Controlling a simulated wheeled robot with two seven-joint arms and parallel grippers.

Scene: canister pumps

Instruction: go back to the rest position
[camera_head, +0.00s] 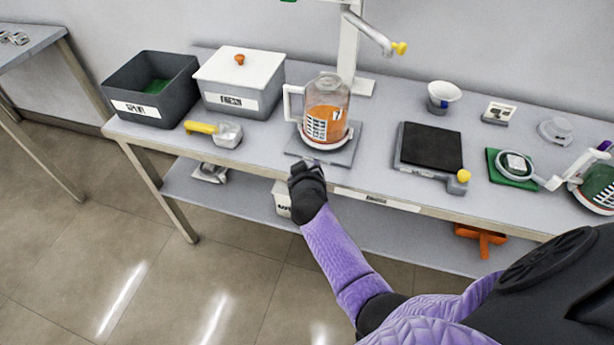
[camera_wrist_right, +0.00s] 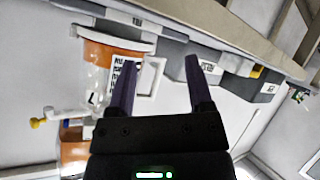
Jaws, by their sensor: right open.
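My right gripper (camera_head: 306,172) is at the table's front edge, in front of the clear canister (camera_head: 326,112) with orange contents. In the right wrist view its two dark purple fingers (camera_wrist_right: 160,76) are apart, and I see nothing held between them. The canister (camera_wrist_right: 106,62) appears upside down there, with its white handle (camera_wrist_right: 152,78) behind the gap between the fingers. In the head view the canister stands upright on a grey plate (camera_head: 343,154), handle to the left. My left gripper is not in view.
Left of the canister are a dark open bin (camera_head: 184,92), a white-lidded bin (camera_head: 272,84) and a yellow-handled scoop (camera_head: 228,134). To the right are a black-topped scale (camera_head: 431,145), a green mat (camera_head: 497,176) and a green-filled canister (camera_head: 600,186). A tap (camera_head: 372,36) stands behind.

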